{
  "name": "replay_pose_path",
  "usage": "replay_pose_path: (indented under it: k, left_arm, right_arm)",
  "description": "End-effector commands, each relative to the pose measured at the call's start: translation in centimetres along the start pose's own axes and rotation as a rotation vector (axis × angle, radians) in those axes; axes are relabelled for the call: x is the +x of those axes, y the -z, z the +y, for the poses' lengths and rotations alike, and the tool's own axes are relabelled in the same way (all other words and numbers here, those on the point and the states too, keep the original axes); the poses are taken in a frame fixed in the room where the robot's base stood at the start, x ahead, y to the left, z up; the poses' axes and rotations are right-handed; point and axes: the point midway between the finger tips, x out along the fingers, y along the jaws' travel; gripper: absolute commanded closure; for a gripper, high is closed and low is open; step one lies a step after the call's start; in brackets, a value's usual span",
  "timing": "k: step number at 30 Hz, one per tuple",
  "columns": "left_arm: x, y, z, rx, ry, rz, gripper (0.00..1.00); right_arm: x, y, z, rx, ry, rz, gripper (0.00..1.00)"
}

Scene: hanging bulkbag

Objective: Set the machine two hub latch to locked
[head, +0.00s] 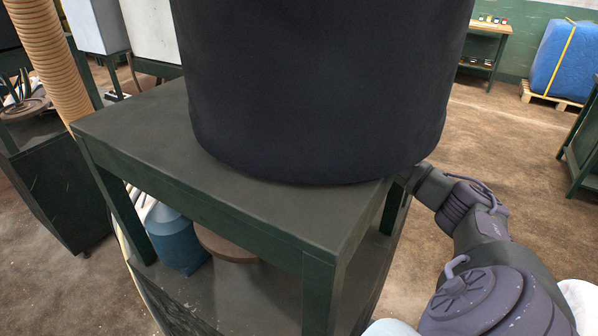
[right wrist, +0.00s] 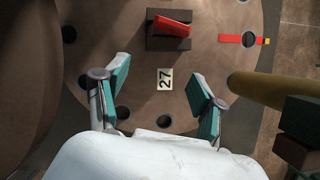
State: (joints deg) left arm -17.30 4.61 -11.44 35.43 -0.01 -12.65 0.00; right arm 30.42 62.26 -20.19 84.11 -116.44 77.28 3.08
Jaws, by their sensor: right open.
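In the right wrist view a brown round hub plate (right wrist: 225,62) with dark holes fills the middle. A red latch handle (right wrist: 172,26) sits on a dark rectangular block near its top. A white label reading 27 (right wrist: 165,79) lies below the latch. My right gripper (right wrist: 160,75) is open and empty, its teal-padded fingers on either side of the label and short of the latch. In the head view this gripper is hidden behind the big dark bag; only my right arm shows. My left gripper is in neither view. I cannot tell which machine this hub belongs to.
A big dark bag (head: 320,90) hangs over a green frame table (head: 140,130) in the head view. In the right wrist view a red strip (right wrist: 232,39) is on the plate's right, and a yellow-brown bar (right wrist: 275,90) juts in at right. Open floor (head: 500,130) lies right.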

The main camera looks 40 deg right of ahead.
Motion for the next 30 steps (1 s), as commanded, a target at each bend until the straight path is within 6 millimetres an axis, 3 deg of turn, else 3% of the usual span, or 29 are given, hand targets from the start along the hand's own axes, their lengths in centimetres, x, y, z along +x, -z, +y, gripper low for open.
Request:
replay_pose_path:
  k: [3, 8, 13, 21, 30]
  left_arm:
    - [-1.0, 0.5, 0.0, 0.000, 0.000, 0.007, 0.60]
    - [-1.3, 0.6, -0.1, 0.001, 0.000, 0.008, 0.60]
    - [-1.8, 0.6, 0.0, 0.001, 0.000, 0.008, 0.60]
    - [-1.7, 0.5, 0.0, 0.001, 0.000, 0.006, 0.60]
    - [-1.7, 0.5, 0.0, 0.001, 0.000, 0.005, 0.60]
  right_arm:
    - [0.6, -2.5, 0.2, 0.003, -0.005, -0.002, 0.31]
    - [1.5, -4.1, 0.1, 0.001, -0.001, 0.000, 0.31]
    - [2.7, -4.0, -0.1, 0.001, 0.001, 0.002, 0.31]
    - [2.9, -3.9, -0.1, 0.000, 0.002, 0.000, 0.31]
    - [2.9, -3.9, -0.1, 0.001, 0.002, 0.000, 0.80]
